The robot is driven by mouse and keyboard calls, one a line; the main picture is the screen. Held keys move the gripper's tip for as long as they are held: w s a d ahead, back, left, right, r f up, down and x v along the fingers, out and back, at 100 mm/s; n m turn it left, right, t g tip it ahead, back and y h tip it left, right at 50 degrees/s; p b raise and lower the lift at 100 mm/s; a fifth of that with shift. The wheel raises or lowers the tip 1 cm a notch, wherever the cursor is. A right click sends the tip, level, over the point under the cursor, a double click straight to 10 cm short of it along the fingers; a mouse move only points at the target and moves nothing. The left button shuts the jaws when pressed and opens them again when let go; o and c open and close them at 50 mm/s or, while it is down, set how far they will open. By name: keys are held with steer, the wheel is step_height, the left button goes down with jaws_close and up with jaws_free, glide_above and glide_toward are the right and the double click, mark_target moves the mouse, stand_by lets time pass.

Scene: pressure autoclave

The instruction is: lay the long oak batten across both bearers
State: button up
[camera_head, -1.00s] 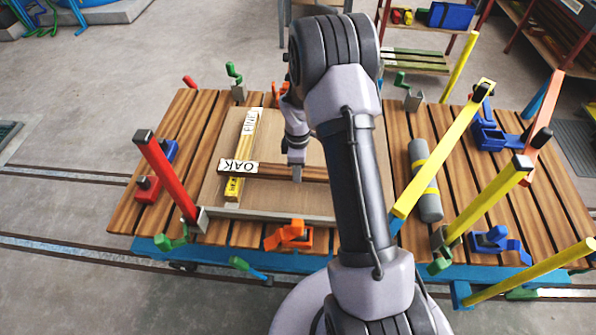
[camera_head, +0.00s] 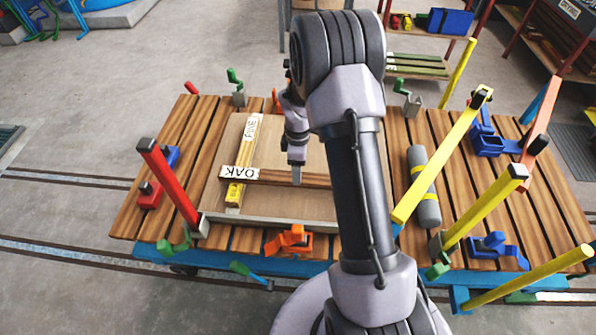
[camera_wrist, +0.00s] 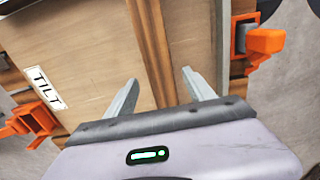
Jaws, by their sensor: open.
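The oak batten (camera_head: 275,178) is a brown strip with a white OAK label at its left end. In the head view it runs left to right and its left end overlaps the pine batten (camera_head: 251,127), a pale strip with a yellow section. My gripper (camera_head: 297,180) is over the oak batten in the head view. In the wrist view my gripper (camera_wrist: 160,77) is open, with one finger on each side of the oak batten (camera_wrist: 146,35) and gaps on both sides. My arm hides the batten's right end. I cannot make out which pieces are the bearers.
A rimmed wooden board (camera_head: 290,216) lies under the battens on a slatted table. An orange clamp (camera_head: 291,240) stands at its front edge. A TILT label (camera_wrist: 46,88) shows.

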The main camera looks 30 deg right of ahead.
steer(key=s+a+r+m+t+p, duration=0.1)
steer(key=a+r+m, duration=0.15)
steer(key=r, duration=0.75)
steer(key=s+a+r+m+t+p, duration=0.1)
steer(key=s+a+r+m, duration=0.15)
steer(key=r, duration=0.85)
steer(key=s+a+r+m+t, duration=0.1)
steer(key=s+a+r+m, duration=0.2)
steer(key=s, duration=0.3)
steer(key=s+a+r+m+t+y, duration=0.1)
steer(key=s+a+r+m, duration=0.3)
steer(key=s, duration=0.3)
steer(key=s+a+r+m+t+y, duration=0.1)
steer(key=s+a+r+m, duration=0.2)
steer(key=s+a+r, duration=0.2)
steer(key=shift+s+a+m+t, duration=0.3)
steer(key=shift+s+a+t, duration=0.15)
steer(key=shift+s, duration=0.4)
